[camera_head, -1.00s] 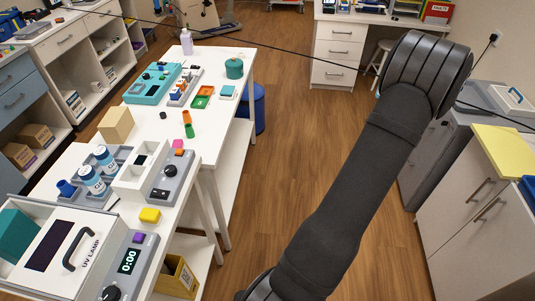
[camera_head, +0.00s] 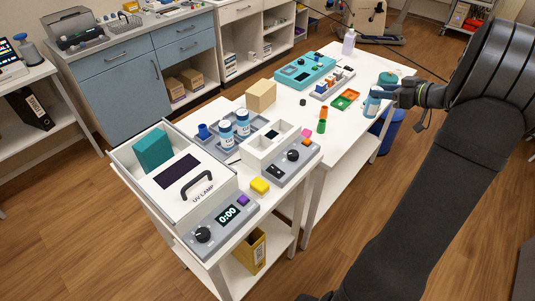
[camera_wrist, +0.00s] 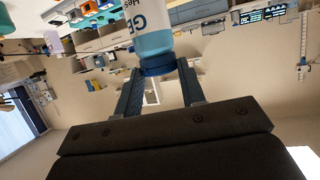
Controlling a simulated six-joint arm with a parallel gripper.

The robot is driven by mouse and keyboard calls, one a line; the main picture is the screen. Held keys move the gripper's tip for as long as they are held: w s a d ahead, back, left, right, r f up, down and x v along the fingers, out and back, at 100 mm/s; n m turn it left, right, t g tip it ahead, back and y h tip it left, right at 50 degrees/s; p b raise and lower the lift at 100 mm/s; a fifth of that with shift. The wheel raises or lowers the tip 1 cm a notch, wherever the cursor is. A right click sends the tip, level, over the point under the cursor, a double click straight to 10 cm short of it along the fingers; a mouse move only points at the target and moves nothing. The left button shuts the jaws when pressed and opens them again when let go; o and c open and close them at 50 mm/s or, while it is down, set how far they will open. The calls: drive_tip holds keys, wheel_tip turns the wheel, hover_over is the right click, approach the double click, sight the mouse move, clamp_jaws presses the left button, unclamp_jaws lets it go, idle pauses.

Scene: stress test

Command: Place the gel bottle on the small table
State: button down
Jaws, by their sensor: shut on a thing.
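My gripper (camera_head: 388,94) is shut on the blue cap of a gel bottle (camera_head: 373,103) with a white label and pale blue lower part. In the head view it holds the bottle upright by the right edge of the long white table (camera_head: 340,136). Whether the bottle touches the table is unclear. The wrist view shows the gel bottle (camera_wrist: 153,40) upside down in the picture, its cap between my fingers (camera_wrist: 158,80). A nearer, shorter white table (camera_head: 271,212) bears the UV lamp box; I cannot tell which table is the small one.
Two similar bottles (camera_head: 226,133) stand in a grey tray (camera_head: 262,119). The UV lamp box (camera_head: 210,199), timer (camera_head: 222,219) and yellow block (camera_head: 260,186) crowd the near table.

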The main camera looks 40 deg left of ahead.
drive_tip(key=s+a+r+n+g+h, duration=0.15)
drive_tip(key=s+a+n+g, duration=0.6)
drive_tip(key=s+a, duration=1.25)
drive_tip(key=s+a+r+n+g+h, duration=0.1)
drive_tip(key=s+n+g, duration=0.1)
drive_tip(key=s, duration=0.7)
drive_tip(key=s+a+r+n+g+h, duration=0.1)
drive_tip(key=s+a+g, duration=0.1)
drive_tip(key=s, duration=0.6)
wheel_tip(320, 180, down, 13)
drive_tip(key=shift+s+d+f, duration=0.2)
drive_tip(key=shift+s, duration=0.2)
drive_tip(key=shift+f+h, duration=0.1)
drive_tip(key=shift+h, duration=0.15)
drive_tip(key=c, duration=0.9)
unclamp_jaws()
